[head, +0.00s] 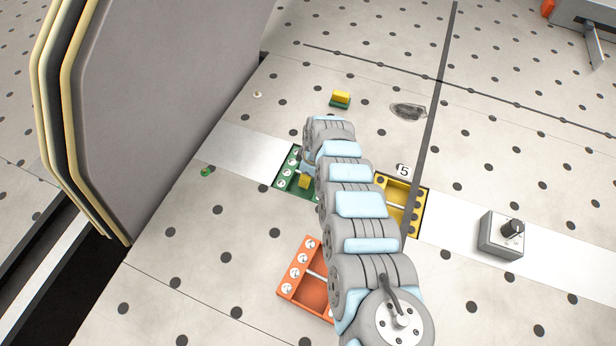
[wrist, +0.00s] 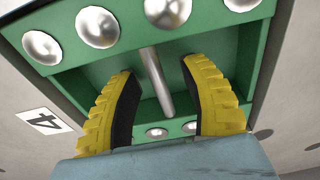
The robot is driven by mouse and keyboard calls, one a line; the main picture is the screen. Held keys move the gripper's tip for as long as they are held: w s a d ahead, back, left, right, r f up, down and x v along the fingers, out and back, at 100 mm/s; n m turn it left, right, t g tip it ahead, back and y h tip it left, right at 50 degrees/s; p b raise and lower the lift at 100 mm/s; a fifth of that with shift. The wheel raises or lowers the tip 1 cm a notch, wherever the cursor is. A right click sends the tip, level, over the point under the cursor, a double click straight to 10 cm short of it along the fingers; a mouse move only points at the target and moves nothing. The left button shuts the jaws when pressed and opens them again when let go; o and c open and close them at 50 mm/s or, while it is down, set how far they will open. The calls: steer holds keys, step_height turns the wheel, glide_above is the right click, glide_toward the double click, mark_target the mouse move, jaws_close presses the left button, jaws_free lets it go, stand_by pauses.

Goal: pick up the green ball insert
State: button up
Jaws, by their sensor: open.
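The green ball insert (head: 287,178) is a green tray with a row of shiny silver balls. It sits in the metal strip at the table's middle, partly hidden by my arm. In the wrist view the insert (wrist: 66,55) fills most of the picture, with a grey metal bar (wrist: 157,84) across its middle. My gripper (wrist: 160,70) is open, its two yellow, black-padded fingers over the insert, one on each side of the bar with gaps to it. In the head view only a bit of yellow finger shows at my gripper (head: 305,182).
An orange ball insert (head: 292,290) lies nearer, and a yellow insert (head: 408,191) sits right of my arm. A yellow-green block (head: 341,98) stands behind. A grey knob box (head: 497,237) is at right. A tall grey panel (head: 165,100) rises at left. A label "4" (wrist: 44,120) lies beside the insert.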

stand_by(0.3)
jaws_close()
